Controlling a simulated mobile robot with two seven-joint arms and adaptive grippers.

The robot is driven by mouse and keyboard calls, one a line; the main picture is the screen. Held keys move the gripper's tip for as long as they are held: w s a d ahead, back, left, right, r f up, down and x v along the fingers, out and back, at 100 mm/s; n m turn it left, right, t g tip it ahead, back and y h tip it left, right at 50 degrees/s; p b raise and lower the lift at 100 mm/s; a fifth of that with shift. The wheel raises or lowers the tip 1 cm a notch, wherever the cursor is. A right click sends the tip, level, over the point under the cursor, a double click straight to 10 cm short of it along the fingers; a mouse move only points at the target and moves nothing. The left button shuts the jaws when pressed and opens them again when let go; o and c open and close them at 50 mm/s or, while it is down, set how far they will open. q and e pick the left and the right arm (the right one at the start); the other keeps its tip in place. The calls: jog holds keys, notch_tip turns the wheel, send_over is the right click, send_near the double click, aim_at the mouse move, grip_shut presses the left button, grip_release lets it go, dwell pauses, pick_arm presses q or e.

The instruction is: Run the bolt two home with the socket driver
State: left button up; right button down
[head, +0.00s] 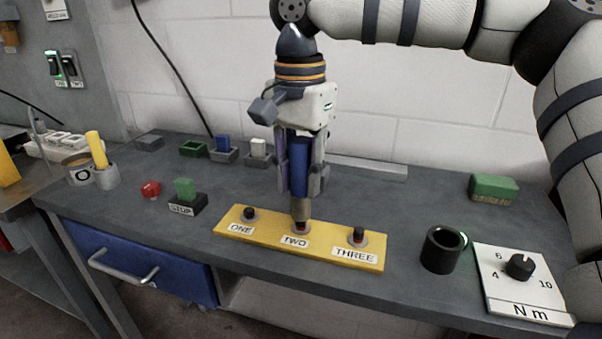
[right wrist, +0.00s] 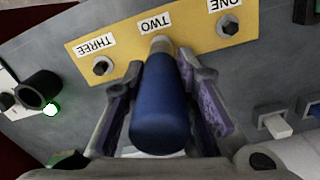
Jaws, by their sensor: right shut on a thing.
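My right gripper (head: 301,180) is shut on the blue socket driver (head: 301,160), which stands upright with its metal socket down over the bolt spot marked TWO. The driver also shows in the right wrist view (right wrist: 160,110), between the two fingers. The yellow plate (head: 268,239) lies on the bench with labels ONE, TWO and THREE. The bolt at TWO is hidden by the socket. Bolt one (head: 249,213) and bolt three (head: 358,234) stand in grey rings with dark heads showing. My left gripper is not in view.
A black cup-like holder (head: 440,251) and a white N m dial panel (head: 519,268) stand at the right. A green block (head: 494,188) lies behind them. Small coloured blocks, a red button (head: 151,189) and a can (head: 79,169) are at the left.

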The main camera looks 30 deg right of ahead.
aim_at(302, 139)
jog(key=shift+f, duration=0.8)
jog(key=shift+f, duration=0.45)
dwell(0.8)
jog(key=shift+r, duration=0.1)
dwell(0.7)
jog(key=shift+r, duration=3.5)
